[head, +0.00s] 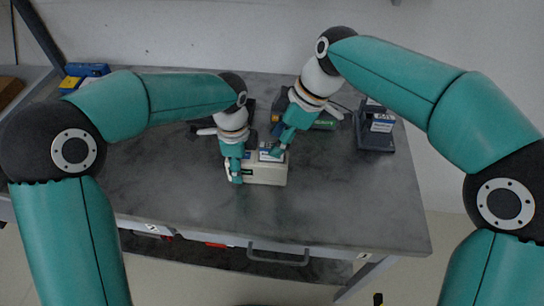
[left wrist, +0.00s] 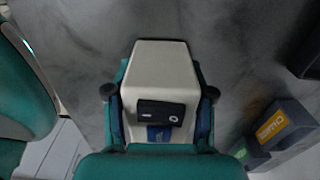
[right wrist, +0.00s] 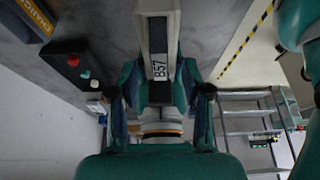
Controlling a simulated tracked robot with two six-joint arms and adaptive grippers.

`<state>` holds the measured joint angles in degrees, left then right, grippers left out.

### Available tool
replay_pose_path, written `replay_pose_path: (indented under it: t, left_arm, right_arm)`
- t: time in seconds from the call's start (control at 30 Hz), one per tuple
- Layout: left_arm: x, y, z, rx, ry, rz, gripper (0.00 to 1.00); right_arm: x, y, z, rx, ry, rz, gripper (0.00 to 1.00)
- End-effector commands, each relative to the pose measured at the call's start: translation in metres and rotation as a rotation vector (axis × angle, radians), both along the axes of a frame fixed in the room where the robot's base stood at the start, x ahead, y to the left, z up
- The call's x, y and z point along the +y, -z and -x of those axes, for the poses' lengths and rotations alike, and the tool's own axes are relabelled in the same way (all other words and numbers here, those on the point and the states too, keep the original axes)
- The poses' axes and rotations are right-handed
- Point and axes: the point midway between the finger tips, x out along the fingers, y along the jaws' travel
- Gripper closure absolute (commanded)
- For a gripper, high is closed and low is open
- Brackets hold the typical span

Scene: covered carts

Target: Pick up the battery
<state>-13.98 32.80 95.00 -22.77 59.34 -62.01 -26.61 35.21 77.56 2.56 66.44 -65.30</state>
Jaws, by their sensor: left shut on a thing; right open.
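A pale box, apparently the battery (head: 265,177), stands on the grey table (head: 350,205), near its middle. My left gripper (head: 235,174) is shut on the pale box, at its left side in the head view. In the left wrist view the box (left wrist: 160,60) is between the fingers, with a black switch panel on its face. My right gripper (head: 273,153) is open at the right rear of the box. In the right wrist view a pale body with a "B57" label (right wrist: 160,70) is between its open fingers; contact cannot be told.
A dark stand (head: 376,132) is on the right of the table. A dark and green device (head: 324,122) lies behind my right gripper. Blue and yellow boxes (head: 84,72) are at the far left corner. The table's front part is clear, with a drawer handle (head: 278,260) below.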

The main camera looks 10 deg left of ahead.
Motion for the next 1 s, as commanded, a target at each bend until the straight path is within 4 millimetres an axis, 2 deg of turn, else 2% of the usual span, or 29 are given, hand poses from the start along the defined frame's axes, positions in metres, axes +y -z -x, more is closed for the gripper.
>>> replay_pose_path:
  t: [0.2,0.5,0.57,0.8,1.0]
  left_arm:
    - [0.000,-0.001,0.000,-0.002,0.000,0.001,0.96]
    - [0.000,-0.001,0.000,-0.002,0.000,0.001,0.96]
    - [0.000,-0.001,0.000,-0.002,0.000,0.001,0.96]
    - [0.000,-0.001,0.000,-0.002,0.000,0.001,0.96]
    - [0.000,-0.001,0.000,-0.002,0.000,0.001,0.96]
  right_arm:
    - [0.014,0.027,0.000,0.003,-0.001,0.001,0.52]
    - [0.016,0.033,-0.001,0.000,0.000,-0.001,0.52]
    - [0.016,0.033,-0.001,0.000,0.000,-0.001,0.60]
    - [0.016,0.032,-0.001,0.000,0.000,-0.001,1.00]
    - [0.016,0.032,-0.001,0.000,0.000,-0.001,1.00]
